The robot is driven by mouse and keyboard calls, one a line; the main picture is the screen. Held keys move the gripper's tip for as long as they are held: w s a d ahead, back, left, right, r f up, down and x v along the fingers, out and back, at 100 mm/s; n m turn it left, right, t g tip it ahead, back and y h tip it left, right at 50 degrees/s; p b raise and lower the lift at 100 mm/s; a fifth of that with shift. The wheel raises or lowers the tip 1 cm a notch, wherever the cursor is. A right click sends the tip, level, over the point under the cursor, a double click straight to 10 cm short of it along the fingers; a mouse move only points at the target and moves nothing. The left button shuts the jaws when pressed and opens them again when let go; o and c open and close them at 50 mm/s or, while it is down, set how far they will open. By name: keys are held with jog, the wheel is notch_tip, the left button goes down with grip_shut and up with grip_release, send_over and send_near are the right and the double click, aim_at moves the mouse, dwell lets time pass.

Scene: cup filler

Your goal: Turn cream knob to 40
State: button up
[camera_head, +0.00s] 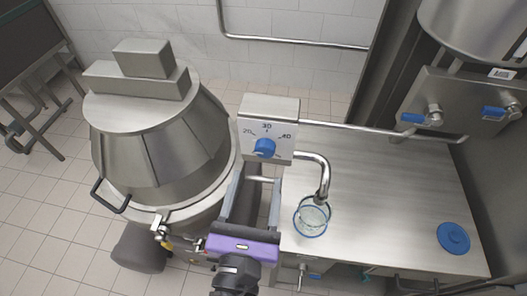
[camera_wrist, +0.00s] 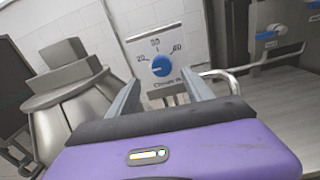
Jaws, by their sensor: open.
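A round blue knob (camera_head: 264,148) sits on the front of a steel dial box (camera_head: 270,106), with the marks 20, 30 and 40 around it. The knob shows in the wrist view (camera_wrist: 161,66), above small dark lettering that is hard to read. I see no cream-coloured knob. I cannot tell for certain which mark the knob points to. My gripper (camera_head: 262,176) is open and empty, its two fingers reaching toward the box. In the wrist view my gripper (camera_wrist: 160,84) has its fingertips just below the knob, one to each side, apart from it.
A curved steel spout (camera_head: 324,170) hangs over a clear cup (camera_head: 311,218) on the steel counter (camera_head: 385,210). A large steel vessel (camera_head: 155,140) stands left of the dial box. A blue lid (camera_head: 453,237) lies at the right. Blue-handled taps (camera_head: 413,117) are at the upper right.

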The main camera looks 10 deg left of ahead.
aim_at(264, 154)
jog(key=shift+n, duration=0.3)
jog(key=w+p, duration=0.1)
jog(key=w, duration=0.6)
jog(key=shift+w+d, duration=0.1)
jog(key=shift+w, duration=0.3)
grip_shut()
jog(key=shift+f, duration=0.1)
